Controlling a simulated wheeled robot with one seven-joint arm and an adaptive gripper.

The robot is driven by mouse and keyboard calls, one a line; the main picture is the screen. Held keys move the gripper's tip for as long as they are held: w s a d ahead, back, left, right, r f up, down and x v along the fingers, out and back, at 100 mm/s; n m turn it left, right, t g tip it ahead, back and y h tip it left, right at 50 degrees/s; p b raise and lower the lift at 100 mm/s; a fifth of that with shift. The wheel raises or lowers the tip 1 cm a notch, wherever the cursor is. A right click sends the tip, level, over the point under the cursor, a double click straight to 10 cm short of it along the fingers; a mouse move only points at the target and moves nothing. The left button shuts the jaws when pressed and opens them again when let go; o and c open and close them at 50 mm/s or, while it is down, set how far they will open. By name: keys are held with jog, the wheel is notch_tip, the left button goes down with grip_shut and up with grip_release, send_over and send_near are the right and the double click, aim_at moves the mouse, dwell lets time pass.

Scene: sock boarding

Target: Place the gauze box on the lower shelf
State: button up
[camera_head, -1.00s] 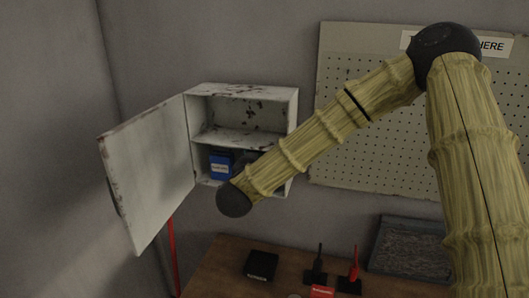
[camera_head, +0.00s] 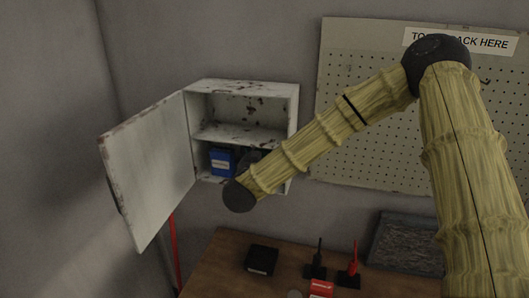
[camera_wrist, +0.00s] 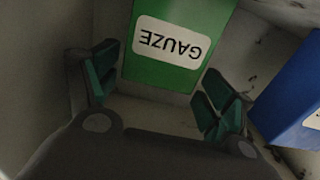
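The green gauze box (camera_wrist: 168,38) stands in the cabinet's lower compartment in the wrist view, its white label upside down in the picture. My gripper (camera_wrist: 160,75) is open, with its fingers apart on either side of the box's near end. A gap shows between the left finger and the box; the right finger is close to its edge, and I cannot tell if it touches. In the head view my arm hides the gauze box and most of my gripper. The lower shelf lies below the cabinet's middle shelf (camera_head: 235,137).
A blue box (camera_head: 222,162) stands on the lower shelf, right of the gauze box in the wrist view (camera_wrist: 290,95). The white cabinet door (camera_head: 148,172) hangs open to the left. A table (camera_head: 218,268) below holds a black box (camera_head: 262,260) and several other items.

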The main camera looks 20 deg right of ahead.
jog(key=shift+r, duration=0.15)
jog(key=shift+s+a, duration=0.2)
jog(key=shift+s, duration=0.05)
jog(key=b+v, duration=0.5)
jog(key=v, duration=0.6)
jog(key=shift+s, duration=0.15)
jog(key=shift+a, duration=0.1)
dwell(0.7)
